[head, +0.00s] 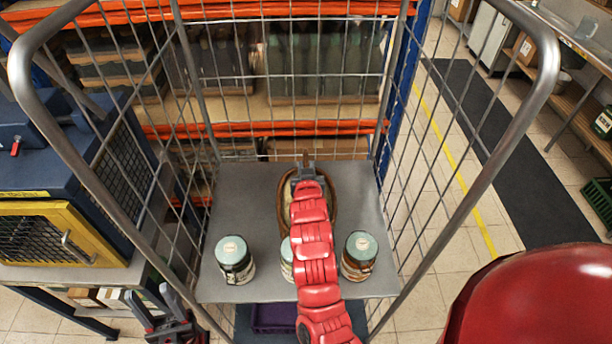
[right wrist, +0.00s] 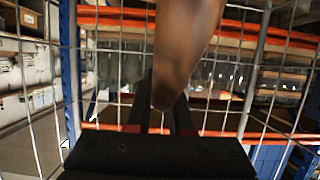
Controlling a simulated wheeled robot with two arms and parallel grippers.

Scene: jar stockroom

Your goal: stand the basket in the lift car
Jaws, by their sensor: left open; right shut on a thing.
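The brown oval basket (head: 281,208) is over the grey shelf of the wire roll cage, largely hidden behind my red right arm. My right gripper (head: 304,168) is shut on its handle; in the right wrist view the brown handle (right wrist: 185,50) rises large between the fingers. I cannot tell whether the basket touches the shelf. My left gripper (head: 152,304) is open and empty, low at the left, outside the cage. A blue housing (head: 55,150) with a yellow-framed mesh door (head: 45,245) stands at the left; it looks like the lift car, its door seemingly shut.
Jars with pale lids stand on the cage shelf (head: 225,285): one left (head: 235,262), one right (head: 358,258), one partly behind my arm (head: 287,262). Cage side bars (head: 480,170) flank the shelf. Stock racks (head: 270,110) stand behind. Open floor lies right.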

